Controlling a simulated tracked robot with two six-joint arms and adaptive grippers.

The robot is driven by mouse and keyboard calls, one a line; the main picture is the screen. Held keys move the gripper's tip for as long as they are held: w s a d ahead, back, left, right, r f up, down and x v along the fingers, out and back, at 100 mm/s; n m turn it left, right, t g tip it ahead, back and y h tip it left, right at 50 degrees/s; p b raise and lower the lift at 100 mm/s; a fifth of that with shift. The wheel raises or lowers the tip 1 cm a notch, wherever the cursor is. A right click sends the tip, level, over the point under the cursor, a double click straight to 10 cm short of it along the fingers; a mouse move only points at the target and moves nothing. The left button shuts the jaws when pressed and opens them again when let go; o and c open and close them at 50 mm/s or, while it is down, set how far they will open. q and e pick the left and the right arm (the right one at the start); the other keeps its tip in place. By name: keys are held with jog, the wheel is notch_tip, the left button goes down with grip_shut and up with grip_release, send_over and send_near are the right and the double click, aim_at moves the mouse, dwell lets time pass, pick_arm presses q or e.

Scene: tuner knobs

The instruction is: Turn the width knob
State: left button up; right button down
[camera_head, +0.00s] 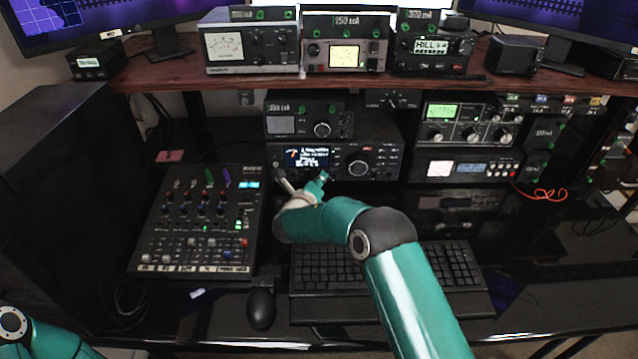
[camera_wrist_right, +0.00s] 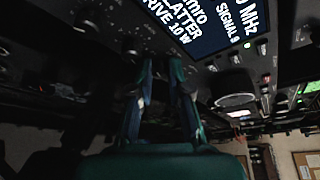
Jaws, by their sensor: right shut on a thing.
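The black radio (camera_head: 345,160) with a lit display and a large round knob (camera_head: 359,165) stands on the desk below the shelf. My right gripper (camera_head: 281,176) reaches the lower left of its front. In the right wrist view my right gripper (camera_wrist_right: 162,65) has its fingers close together on a small dark control below the radio's lit display (camera_wrist_right: 200,20). The fingers and shadow mostly hide that control, and I cannot read its label. Of my left arm only a teal link shows at the lower left; its gripper is out of view.
A mixer (camera_head: 200,225) with coloured knobs lies left of my right gripper. A keyboard (camera_head: 330,275) lies beneath my right arm, with a mouse (camera_head: 261,309) beside it. A smaller radio (camera_head: 300,120) sits on top of the black radio. More equipment (camera_head: 465,125) stands to the right.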

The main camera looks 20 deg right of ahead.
jog(key=m+y+b, duration=0.1)
jog(key=m+b, duration=0.1)
jog(key=b, duration=0.2)
jog(key=m+y+b, duration=0.2)
jog(key=b, duration=0.2)
jog(key=m+y+b, duration=0.1)
jog(key=m+b, duration=0.1)
jog(key=b, duration=0.2)
jog(key=shift+s+d+f+m, duration=0.15)
jog(key=shift+f+m, duration=0.1)
jog(key=shift+m, duration=0.05)
jog(key=shift+r+m+y+b, duration=0.15)
jog(key=shift+m+y+b, duration=0.45)
jog(key=shift+b, duration=0.5)
jog(key=c, duration=1.1)
grip_release()
jog(key=shift+r, duration=0.1)
jog(key=shift+d+r, duration=0.1)
jog(key=shift+r, duration=0.1)
jog(key=shift+f+v, duration=0.15)
jog(key=shift+v, duration=1.8)
jog(key=shift+f+v, duration=0.1)
jog(key=shift+v, duration=1.85)
